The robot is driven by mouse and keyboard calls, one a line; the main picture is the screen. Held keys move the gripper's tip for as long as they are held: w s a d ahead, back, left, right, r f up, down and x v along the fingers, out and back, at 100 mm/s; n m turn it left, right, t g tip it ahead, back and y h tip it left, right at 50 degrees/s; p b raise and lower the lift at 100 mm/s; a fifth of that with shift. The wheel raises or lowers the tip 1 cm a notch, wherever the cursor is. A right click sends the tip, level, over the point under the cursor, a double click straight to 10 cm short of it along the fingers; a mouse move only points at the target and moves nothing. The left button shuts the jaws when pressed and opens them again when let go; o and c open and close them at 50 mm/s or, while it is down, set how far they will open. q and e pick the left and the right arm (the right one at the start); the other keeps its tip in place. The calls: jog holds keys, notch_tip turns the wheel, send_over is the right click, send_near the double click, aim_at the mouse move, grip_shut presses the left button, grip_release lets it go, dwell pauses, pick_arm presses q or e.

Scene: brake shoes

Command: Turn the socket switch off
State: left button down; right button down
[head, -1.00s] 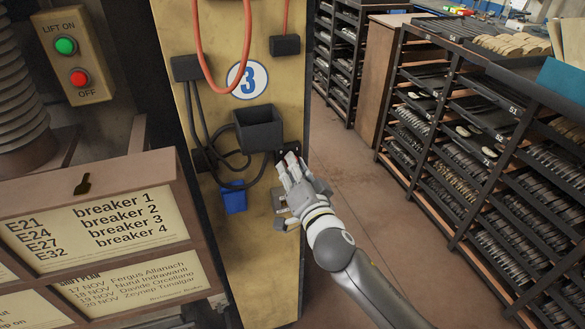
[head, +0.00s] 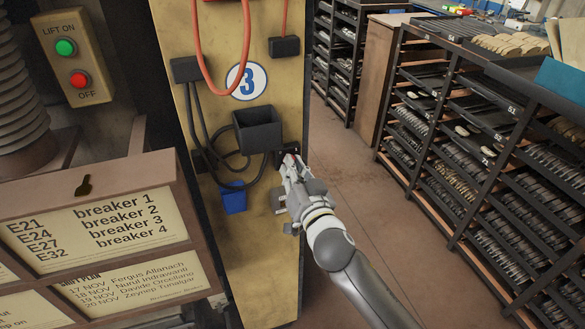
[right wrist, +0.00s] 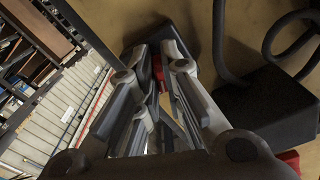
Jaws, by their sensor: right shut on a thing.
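The socket switch shows as a small red piece (right wrist: 157,72) between my right gripper's fingers in the right wrist view. A dark housing (right wrist: 205,35) lies behind the fingertips. In the head view, the dark socket (head: 281,150) sits near the right edge of the yellow pillar, mostly hidden by my gripper. My right gripper (head: 288,163) is at the socket, with its fingers brought together on the red piece. The switch's exact position is hidden by the fingers. My left gripper is not in view.
The yellow pillar (head: 255,230) carries an open black box (head: 258,130), black cables and a blue box (head: 233,198). A lift panel (head: 73,55) and a breaker board (head: 110,225) stand left. Shelves of brake shoes (head: 480,160) stand right, with clear floor (head: 350,190) between.

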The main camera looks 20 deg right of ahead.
jog(key=shift+d+n+p, duration=0.15)
jog(key=shift+n+p, duration=0.65)
jog(key=shift+n, duration=2.5)
jog(key=shift+d+n+p, duration=0.15)
jog(key=shift+n+p, duration=0.65)
jog(key=shift+n, duration=2.5)
jog(key=shift+r, duration=0.1)
jog(key=c, duration=1.6)
grip_release()
jog(key=shift+o, duration=0.2)
jog(key=shift+w, duration=0.1)
jog(key=s, duration=1.2)
jog(key=shift+d, duration=0.2)
